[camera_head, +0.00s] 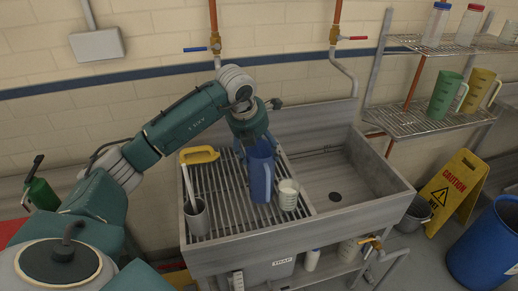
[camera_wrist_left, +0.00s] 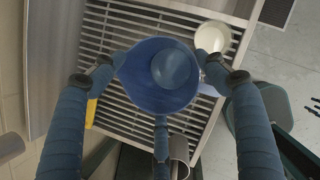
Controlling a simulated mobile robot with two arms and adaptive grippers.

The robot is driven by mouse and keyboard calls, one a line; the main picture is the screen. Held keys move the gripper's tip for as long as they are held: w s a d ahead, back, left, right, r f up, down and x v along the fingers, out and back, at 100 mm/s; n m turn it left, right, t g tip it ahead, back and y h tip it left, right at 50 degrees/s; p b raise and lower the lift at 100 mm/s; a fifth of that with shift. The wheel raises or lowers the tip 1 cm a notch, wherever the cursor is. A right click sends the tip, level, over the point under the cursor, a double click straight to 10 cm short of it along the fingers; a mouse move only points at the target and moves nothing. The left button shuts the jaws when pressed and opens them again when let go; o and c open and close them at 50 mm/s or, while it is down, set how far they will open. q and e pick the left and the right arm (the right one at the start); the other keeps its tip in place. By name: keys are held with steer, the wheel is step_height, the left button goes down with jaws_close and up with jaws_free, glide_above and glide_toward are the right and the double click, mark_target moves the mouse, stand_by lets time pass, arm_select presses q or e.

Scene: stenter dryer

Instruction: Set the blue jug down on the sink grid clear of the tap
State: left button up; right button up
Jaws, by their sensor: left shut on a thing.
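The blue jug (camera_head: 262,180) is upright over the right part of the slatted sink grid (camera_head: 227,190). My left gripper (camera_head: 257,147) is shut on the jug near its top. In the left wrist view the jug's round mouth (camera_wrist_left: 160,98) lies between the fingers of the gripper (camera_wrist_left: 160,72). I cannot tell whether the jug's base touches the grid. A valve with a blue lever (camera_head: 196,49) is on the copper pipe on the wall behind; no tap spout shows clearly near the jug. My right gripper is not in view.
A white cup (camera_head: 288,196) stands close to the jug's right; it also shows in the left wrist view (camera_wrist_left: 212,38). A yellow-headed tool (camera_head: 199,155) and a grey cup (camera_head: 196,218) are at the grid's left. The sink basin (camera_head: 345,180) to the right is empty.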

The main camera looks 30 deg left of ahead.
arm_select(q)
steer(key=o, duration=2)
steer(key=b+v, duration=0.2)
steer(key=v, duration=1)
steer(key=shift+b, duration=0.3)
